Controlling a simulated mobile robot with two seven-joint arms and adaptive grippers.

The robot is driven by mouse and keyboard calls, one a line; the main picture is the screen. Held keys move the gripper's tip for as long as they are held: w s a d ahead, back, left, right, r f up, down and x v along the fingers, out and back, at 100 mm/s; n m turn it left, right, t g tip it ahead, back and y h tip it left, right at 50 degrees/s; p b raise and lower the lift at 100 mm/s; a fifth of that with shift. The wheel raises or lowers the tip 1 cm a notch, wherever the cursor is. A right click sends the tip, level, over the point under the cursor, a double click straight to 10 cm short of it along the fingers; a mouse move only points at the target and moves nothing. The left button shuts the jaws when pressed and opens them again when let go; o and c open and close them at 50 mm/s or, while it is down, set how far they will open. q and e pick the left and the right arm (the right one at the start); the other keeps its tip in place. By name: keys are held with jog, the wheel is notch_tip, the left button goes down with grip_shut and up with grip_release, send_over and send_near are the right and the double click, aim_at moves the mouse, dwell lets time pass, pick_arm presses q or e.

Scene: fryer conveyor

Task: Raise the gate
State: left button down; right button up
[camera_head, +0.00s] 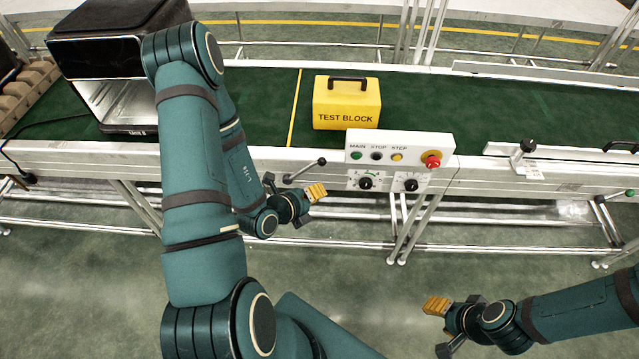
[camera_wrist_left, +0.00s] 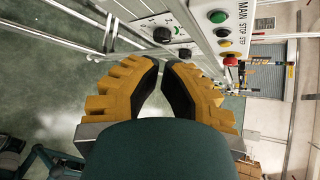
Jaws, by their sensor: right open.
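A lever with a black knob (camera_head: 305,171) sticks out from the conveyor's front rail. No part can be clearly made out as the gate. The control panel (camera_head: 400,148) carries buttons, a red emergency stop and two black dials; it also shows in the left wrist view (camera_wrist_left: 205,16). My left gripper (camera_head: 317,192) is in front of the rail, just below the lever and left of the dials, apart from them. Its yellow fingers (camera_wrist_left: 160,66) almost meet at the tips, with nothing between them. My right gripper (camera_head: 437,306) is open over the floor at the lower right, away from the conveyor.
A yellow test block (camera_head: 346,118) with a black handle stands on the green belt (camera_head: 450,110). A black and silver box (camera_head: 110,55) stands at the left end, partly behind my left arm. Metal rails and legs run below the conveyor. The floor (camera_head: 370,295) in front is clear.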

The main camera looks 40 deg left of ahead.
pick_arm(q)
jog(key=b+x, duration=0.2)
jog(key=x, duration=0.8)
jog(key=a+r, duration=0.2)
jog(key=a, duration=0.1)
jog(key=shift+s+a+r, duration=0.2)
jog(key=shift+s+r, duration=0.05)
jog(key=shift+r, duration=0.05)
pick_arm(e)
jog(key=shift+w+f, duration=0.25)
jog(key=shift+f, duration=0.65)
pick_arm(q)
jog(key=shift+a+r, duration=0.1)
jog(key=shift+r, duration=0.05)
pick_arm(e)
jog(key=shift+s, duration=0.1)
pick_arm(q)
jog(key=shift+s+a+r+t+p, duration=0.2)
jog(key=shift+r+t+p, duration=0.1)
jog(key=shift+r, duration=0.05)
pick_arm(e)
jog(key=shift+s+r, duration=0.1)
jog(key=shift+s, duration=0.45)
pick_arm(q)
jog(key=shift+n+h, duration=0.3)
